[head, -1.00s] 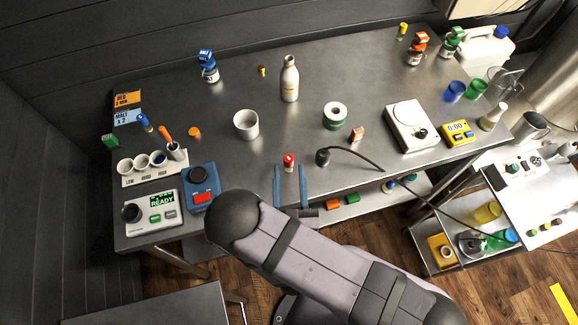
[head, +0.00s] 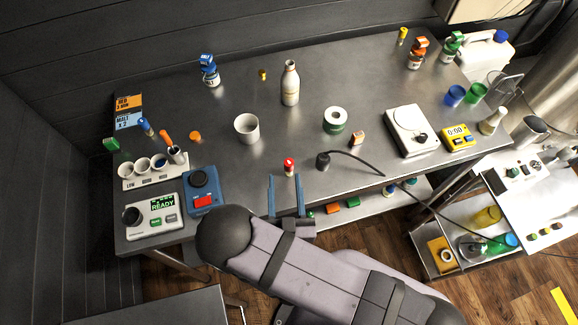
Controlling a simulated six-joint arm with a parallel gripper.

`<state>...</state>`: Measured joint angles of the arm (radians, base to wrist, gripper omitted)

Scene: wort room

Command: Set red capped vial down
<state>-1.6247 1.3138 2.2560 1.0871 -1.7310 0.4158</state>
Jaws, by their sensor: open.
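The red capped vial (head: 289,166) stands upright on the steel bench (head: 335,90), near its front edge. My gripper (head: 286,179) is open, with its two blue fingers pointing toward the vial from the front. The vial is at or just beyond the fingertips, roughly midway between them. Nothing is held. I cannot tell from this view whether a finger touches the vial.
A black knob-like item with a cable (head: 323,160) stands just right of the vial. A blue device (head: 200,190) is to the left, beside a white rack (head: 157,171). A white cup (head: 247,128) and a bottle (head: 290,84) are behind.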

